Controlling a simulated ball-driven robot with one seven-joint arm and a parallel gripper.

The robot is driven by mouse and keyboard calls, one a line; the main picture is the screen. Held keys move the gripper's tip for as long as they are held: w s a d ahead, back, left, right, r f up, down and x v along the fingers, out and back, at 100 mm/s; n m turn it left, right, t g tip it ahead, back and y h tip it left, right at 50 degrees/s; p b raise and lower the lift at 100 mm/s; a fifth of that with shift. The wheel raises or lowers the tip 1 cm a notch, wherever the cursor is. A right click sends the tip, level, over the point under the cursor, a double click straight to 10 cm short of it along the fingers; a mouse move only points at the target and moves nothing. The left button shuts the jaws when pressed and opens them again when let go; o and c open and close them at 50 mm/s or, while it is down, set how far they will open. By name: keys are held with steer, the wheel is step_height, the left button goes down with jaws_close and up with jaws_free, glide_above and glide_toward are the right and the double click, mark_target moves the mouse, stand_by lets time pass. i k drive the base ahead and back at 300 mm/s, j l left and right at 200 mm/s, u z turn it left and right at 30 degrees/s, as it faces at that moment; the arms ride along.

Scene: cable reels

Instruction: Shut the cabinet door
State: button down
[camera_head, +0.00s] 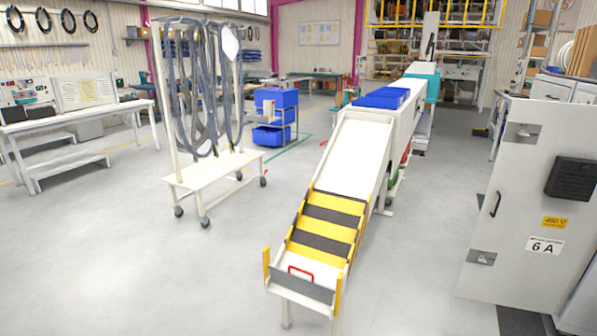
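A light grey cabinet door (530,205) stands at the right of the head view, with its broad face towards me. It carries a black handle (496,204) near its left edge, a black vent box (573,178), a yellow voltage sticker and a "6 A" label. Metal fittings sit near its upper left and lower left. A dark gap shows under its lower edge, beside a pale panel (583,305) at the bottom right corner. The door looks ajar, but the frame cuts off its right side, so I cannot tell how far. My gripper is not in view.
A white conveyor chute with yellow and black stripes (328,222) runs through the middle. A wheeled rack with hanging cables (215,180) stands left of it, and a workbench (75,125) further left. Clear floor (410,265) lies between chute and door.

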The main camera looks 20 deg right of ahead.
mark_target(536, 248)
steer(key=i+l+z, duration=0.2)
steer(key=i+z, duration=0.2)
steer(key=i+l+z, duration=0.1)
steer(key=i+z, duration=0.7)
steer(key=i+j+z, duration=0.35)
steer(key=i+z, duration=0.35)
steer(key=i, duration=0.5)
steer(key=i+l+u, duration=0.15)
steer(key=u, duration=0.25)
steer(key=i+l+u, duration=0.35)
steer(key=l+u, duration=0.25)
steer(key=u, duration=0.2)
steer(key=k+l+u, duration=0.1)
steer(key=l+u, duration=0.15)
steer(key=u, duration=0.2)
steer(key=k+l+u, duration=0.1)
steer(key=l+u, duration=0.15)
steer(key=u, duration=0.15)
